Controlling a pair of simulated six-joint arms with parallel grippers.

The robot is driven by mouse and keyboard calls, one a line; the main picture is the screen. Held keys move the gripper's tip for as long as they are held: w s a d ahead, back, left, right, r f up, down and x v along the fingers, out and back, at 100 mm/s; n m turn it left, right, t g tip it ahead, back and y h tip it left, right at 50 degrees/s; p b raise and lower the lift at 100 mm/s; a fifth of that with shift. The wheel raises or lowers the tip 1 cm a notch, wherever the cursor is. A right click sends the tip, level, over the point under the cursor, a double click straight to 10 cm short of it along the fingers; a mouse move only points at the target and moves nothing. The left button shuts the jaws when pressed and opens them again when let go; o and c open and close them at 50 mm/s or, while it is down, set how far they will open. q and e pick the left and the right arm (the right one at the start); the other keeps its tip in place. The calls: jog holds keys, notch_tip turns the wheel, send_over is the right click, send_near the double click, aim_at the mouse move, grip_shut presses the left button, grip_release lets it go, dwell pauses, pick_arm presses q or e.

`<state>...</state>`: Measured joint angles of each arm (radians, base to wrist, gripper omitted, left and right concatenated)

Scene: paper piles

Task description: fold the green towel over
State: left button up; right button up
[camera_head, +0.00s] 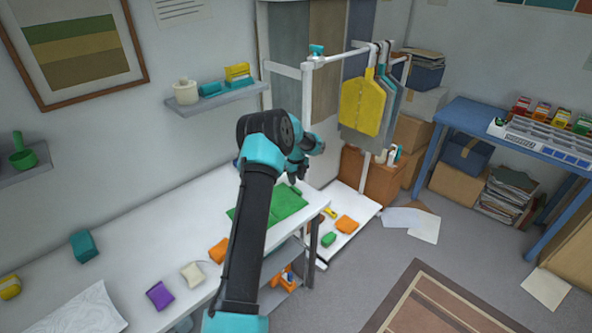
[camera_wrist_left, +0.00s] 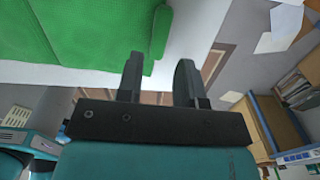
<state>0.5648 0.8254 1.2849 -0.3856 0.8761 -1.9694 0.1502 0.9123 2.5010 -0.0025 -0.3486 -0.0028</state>
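The green towel (camera_head: 288,204) lies on the white table near its right end, partly hidden behind my left arm. In the left wrist view the towel (camera_wrist_left: 75,35) fills the upper left, and a narrow strip along its right edge looks raised or doubled. My left gripper (camera_head: 297,180) is above the towel's far part in the head view. In the left wrist view the left gripper (camera_wrist_left: 158,75) has its two fingers apart with nothing between them, close to the towel's edge. Whether a finger touches the towel I cannot tell. My right gripper is not in view.
The white table (camera_head: 120,250) also bears a purple block (camera_head: 160,295), a cream block (camera_head: 192,274), an orange block (camera_head: 219,250) and a teal block (camera_head: 84,246). A garment rack (camera_head: 308,95) stands behind. A low white shelf (camera_head: 335,245) with small items is right of the table.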

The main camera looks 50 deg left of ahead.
aim_at(296, 189)
pick_arm(q)
jog(key=shift+f, duration=2.75)
grip_shut()
jog(key=shift+r, duration=0.15)
